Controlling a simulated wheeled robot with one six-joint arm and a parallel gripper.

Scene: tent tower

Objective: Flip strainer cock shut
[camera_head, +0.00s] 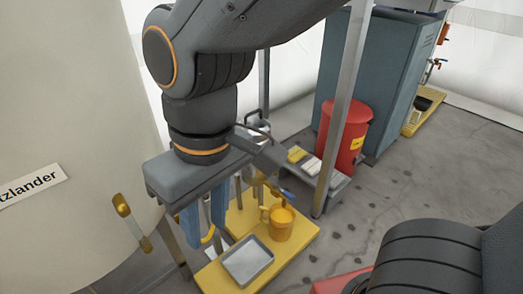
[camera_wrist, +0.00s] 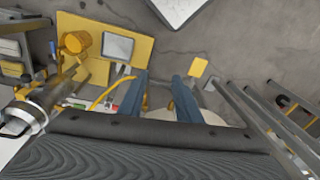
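My gripper (camera_head: 205,226) points down beside the pale tank, its two blue fingers apart. In the wrist view my gripper (camera_wrist: 158,84) also shows a clear gap between the fingers, with nothing held. A yellow curved handle (camera_head: 208,236) shows near the fingertips. It lies left of the fingers in the wrist view (camera_wrist: 108,88). A small blue lever (camera_head: 287,194) shows on the pipework behind. I cannot tell for sure which handle is the strainer cock, or its position; my arm hides part of the pipework. A metal cylindrical body (camera_wrist: 22,115) is at the wrist view's left.
A yellow platform (camera_head: 305,236) carries a yellow jug (camera_head: 281,224) and a grey tray (camera_head: 247,262). A red bin (camera_head: 345,135) and a blue-grey cabinet (camera_head: 375,75) stand behind a metal post (camera_head: 343,105). The tank (camera_head: 70,110) borders the left. Open floor lies right.

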